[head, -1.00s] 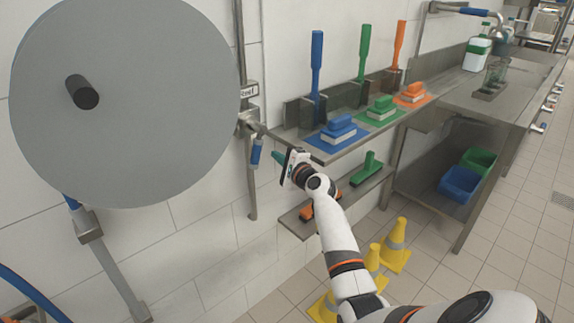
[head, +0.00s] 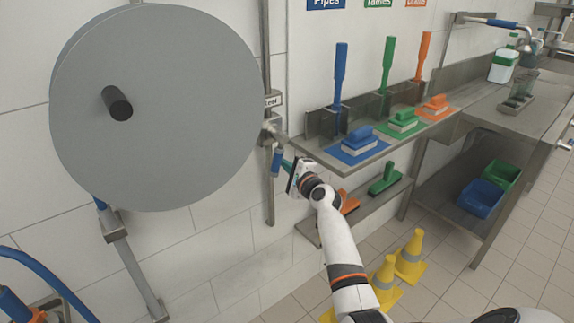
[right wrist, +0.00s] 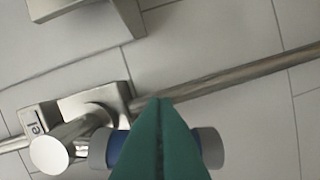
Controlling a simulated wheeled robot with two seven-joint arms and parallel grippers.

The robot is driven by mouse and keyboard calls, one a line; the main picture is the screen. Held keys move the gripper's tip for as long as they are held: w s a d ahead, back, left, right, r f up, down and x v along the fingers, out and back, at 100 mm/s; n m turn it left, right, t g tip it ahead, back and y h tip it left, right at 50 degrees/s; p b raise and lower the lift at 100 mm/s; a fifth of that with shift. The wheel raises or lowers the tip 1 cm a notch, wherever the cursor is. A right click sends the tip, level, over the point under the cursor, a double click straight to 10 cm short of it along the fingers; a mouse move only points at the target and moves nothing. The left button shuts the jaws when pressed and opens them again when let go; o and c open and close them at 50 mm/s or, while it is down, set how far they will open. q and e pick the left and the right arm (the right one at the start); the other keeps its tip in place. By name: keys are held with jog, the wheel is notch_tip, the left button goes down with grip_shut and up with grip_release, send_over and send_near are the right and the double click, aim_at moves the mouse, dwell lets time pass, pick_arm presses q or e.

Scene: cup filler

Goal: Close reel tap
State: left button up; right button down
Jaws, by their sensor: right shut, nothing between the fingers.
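The reel tap (head: 270,131) is a metal valve on the vertical wall pipe, just right of the big grey reel. Its blue handle (head: 276,162) hangs down along the pipe. My right gripper (head: 286,164) has green fingers, pressed together and empty, right beside the handle. In the right wrist view the tap's metal body (right wrist: 85,118) is at the lower left. The shut fingertips (right wrist: 160,101) cover the middle of the handle, whose grey end (right wrist: 210,148) shows to their right. I cannot tell whether they touch. My left gripper is out of view.
The grey reel (head: 190,110) fills the upper left. A steel shelf (head: 340,168) with blue, green and orange brushes stands right of my gripper, close to my arm. Yellow cones (head: 410,258) stand on the floor below. A blue hose (head: 50,280) curves at the lower left.

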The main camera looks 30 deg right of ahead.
jog(key=shift+a+m+p, duration=0.25)
jog(key=shift+m+p, duration=0.15)
jog(key=shift+p, duration=0.1)
jog(key=a+r+m+g+y+p, duration=0.1)
jog(key=a+r+m+p, duration=0.4)
jog(key=m+p, duration=0.5)
jog(key=shift+s+a+r+y+p, duration=0.35)
jog(key=shift+a+p, duration=0.75)
jog(key=shift+p, duration=2.7)
jog(key=shift+w, duration=0.1)
